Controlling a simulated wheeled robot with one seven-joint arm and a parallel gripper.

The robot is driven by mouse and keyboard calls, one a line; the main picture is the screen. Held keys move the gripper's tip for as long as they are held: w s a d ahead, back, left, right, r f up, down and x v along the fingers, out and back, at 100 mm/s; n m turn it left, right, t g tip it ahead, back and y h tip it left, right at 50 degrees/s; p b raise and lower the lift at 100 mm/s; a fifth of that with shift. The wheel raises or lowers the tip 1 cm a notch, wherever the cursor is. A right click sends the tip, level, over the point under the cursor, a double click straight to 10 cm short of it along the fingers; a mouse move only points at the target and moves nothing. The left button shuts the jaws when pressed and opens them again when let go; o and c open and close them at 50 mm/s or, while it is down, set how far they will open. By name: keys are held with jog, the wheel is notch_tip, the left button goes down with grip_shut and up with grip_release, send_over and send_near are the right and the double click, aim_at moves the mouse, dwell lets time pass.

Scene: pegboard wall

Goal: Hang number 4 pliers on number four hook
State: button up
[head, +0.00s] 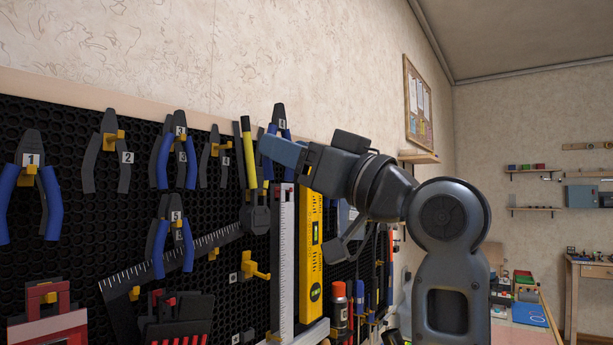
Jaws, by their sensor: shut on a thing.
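The number 4 pliers (281,123), with a dark head, blue handles and a white tag reading 4, are upright near the top right of the pegboard. My gripper (289,152) comes from the right and is shut on these pliers just below the tag. My fingers partly hide the handles. Grey pliers (214,152) hang left of it on a yellow hook, beside a small label too small to read. An empty yellow hook (256,267) sits lower, with a small label to its left that I cannot read.
Pliers tagged 1 (50,200), 3 (165,150) and 5 (159,235) hang to the left. A yellow-handled tool (248,150) hangs close beside the held pliers. A ruler (283,265) and a yellow level (310,255) are below my gripper.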

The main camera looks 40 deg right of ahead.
aim_at(269, 183)
jog(key=shift+w+a+b, duration=0.25)
jog(key=shift+w+a, duration=0.5)
jog(key=shift+w, duration=0.8)
jog(key=shift+w+a+b, duration=0.25)
jog(key=shift+w+a, duration=0.45)
jog(key=shift+w, duration=0.85)
jog(key=shift+w+a+b, duration=0.25)
jog(key=shift+w+a, duration=0.5)
jog(key=shift+w, duration=0.8)
jog(key=shift+w+f+b, duration=0.2)
jog(key=shift+f+b, duration=0.1)
jog(key=shift+f, duration=0.2)
jog(key=o, duration=1.2)
jog(key=shift+c, duration=0.2)
jog(key=shift+f, duration=0.1)
jog(key=b+v, duration=0.2)
jog(key=v, duration=0.5)
jog(key=shift+s+d+f, duration=0.15)
jog(key=shift+s+f, duration=0.05)
jog(key=shift+s, duration=0.15)
